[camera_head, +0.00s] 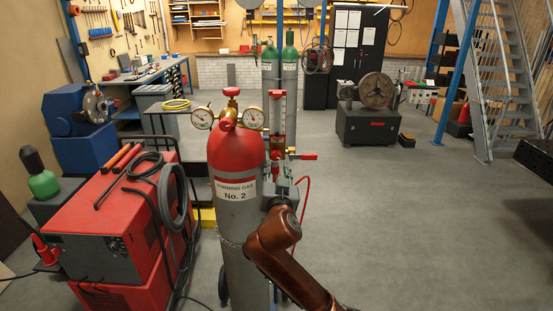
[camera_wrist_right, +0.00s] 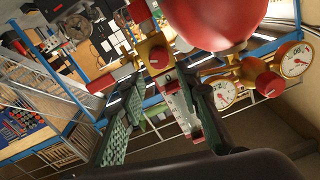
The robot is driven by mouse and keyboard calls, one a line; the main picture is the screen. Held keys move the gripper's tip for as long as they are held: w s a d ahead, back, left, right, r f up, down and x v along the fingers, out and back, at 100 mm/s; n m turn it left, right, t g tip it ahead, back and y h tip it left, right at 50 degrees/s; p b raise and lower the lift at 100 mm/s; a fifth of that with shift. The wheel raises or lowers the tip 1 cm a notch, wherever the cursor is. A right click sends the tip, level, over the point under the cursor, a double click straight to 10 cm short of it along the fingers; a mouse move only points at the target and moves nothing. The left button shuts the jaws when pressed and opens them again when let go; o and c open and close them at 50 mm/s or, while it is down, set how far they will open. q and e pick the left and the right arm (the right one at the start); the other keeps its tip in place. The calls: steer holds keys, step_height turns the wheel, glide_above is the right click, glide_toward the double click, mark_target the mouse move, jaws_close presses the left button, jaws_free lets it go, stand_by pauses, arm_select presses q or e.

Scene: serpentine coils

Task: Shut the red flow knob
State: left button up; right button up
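The red flow knob (camera_wrist_right: 158,57) shows in the right wrist view, on a brass block at the lower end of the flow tube (camera_wrist_right: 178,98). In the head view the flow tube (camera_head: 278,112) stands upright behind and right of the red-topped grey cylinder (camera_head: 236,185). My right gripper (camera_head: 284,188) is just right of the cylinder, below the brass block. In the right wrist view its green-padded fingers (camera_wrist_right: 160,125) are apart, with nothing gripped between them; the knob appears ahead, beyond the fingertips. My left gripper is not in view.
Two pressure gauges (camera_head: 202,118) and a red valve handwheel (camera_head: 232,92) top the cylinder. A red lever (camera_head: 303,156) sticks out right of the brass block. A thin red hose (camera_head: 304,190) hangs there. A red welding machine (camera_head: 115,225) stands left.

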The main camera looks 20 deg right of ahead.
mark_target(277, 157)
steer(key=x, duration=0.7)
steer(key=shift+c, duration=0.3)
steer(key=shift+f, duration=0.1)
jaws_close()
